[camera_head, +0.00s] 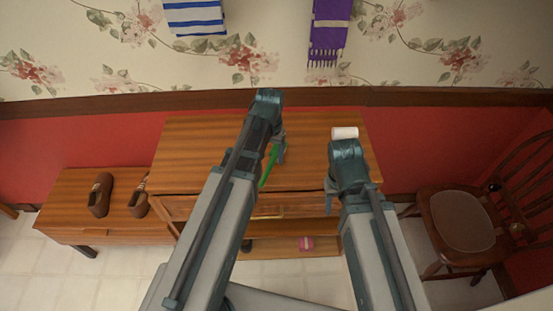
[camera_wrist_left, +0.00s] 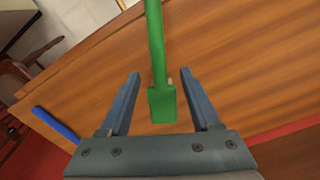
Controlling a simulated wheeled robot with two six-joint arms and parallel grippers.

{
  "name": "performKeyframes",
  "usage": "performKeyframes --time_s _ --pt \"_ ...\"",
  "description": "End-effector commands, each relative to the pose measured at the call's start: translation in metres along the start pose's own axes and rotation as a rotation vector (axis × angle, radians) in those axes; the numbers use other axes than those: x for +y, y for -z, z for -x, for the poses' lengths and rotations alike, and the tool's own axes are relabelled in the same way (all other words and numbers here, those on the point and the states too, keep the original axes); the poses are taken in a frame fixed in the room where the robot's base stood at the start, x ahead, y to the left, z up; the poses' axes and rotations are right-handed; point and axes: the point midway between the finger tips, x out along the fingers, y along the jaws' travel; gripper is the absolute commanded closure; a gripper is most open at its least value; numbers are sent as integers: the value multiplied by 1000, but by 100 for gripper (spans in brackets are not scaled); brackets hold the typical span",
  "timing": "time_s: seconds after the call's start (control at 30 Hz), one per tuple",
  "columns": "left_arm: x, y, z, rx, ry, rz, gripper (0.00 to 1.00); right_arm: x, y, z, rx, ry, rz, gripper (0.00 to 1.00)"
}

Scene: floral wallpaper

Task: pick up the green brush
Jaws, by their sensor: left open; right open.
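The green brush (camera_head: 268,166) shows in the head view at the top of the wooden cabinet (camera_head: 205,152), partly hidden by my left arm. In the left wrist view its green handle (camera_wrist_left: 156,45) runs up to the top edge, and its wider block end lies between the two fingers. My left gripper (camera_wrist_left: 160,76) is open around the brush, with a gap on each side. It also shows in the head view (camera_head: 279,153), mostly behind its own wrist. My right gripper (camera_head: 331,190) is over the cabinet's right part, with no object seen in it.
A white roll (camera_head: 345,132) is at the cabinet's back right, just beyond my right wrist. A blue bar (camera_wrist_left: 56,125) lies left in the wrist view. A low bench (camera_head: 68,200) with brown shoes (camera_head: 101,195) stands left, a chair (camera_head: 462,222) right. A pink item (camera_head: 306,243) is on the lower shelf.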

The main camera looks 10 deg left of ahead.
Motion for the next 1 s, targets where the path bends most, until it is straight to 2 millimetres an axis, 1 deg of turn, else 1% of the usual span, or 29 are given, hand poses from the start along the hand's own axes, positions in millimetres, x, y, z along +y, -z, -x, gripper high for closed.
performKeyframes --time_s 0.03,0.2,0.5,0.57,0.7,0.87,1.0 --pt "1 0 -14 0 0 0 36 -1 1 -14 0 0 0 50" --pt "1 0 -32 0 0 0 36 -3 2 -31 0 0 0 50" --pt "1 0 -32 0 0 0 36 -3 2 -31 0 0 0 50" --pt "1 0 -31 0 0 0 45 -3 2 -31 0 0 0 50" --pt "1 0 -31 0 0 0 70 -3 2 -31 0 0 0 50" --pt "1 0 -32 0 0 0 99 -3 2 -31 0 0 0 50" --pt "1 0 -32 0 0 0 100 -3 2 -31 0 0 0 50"
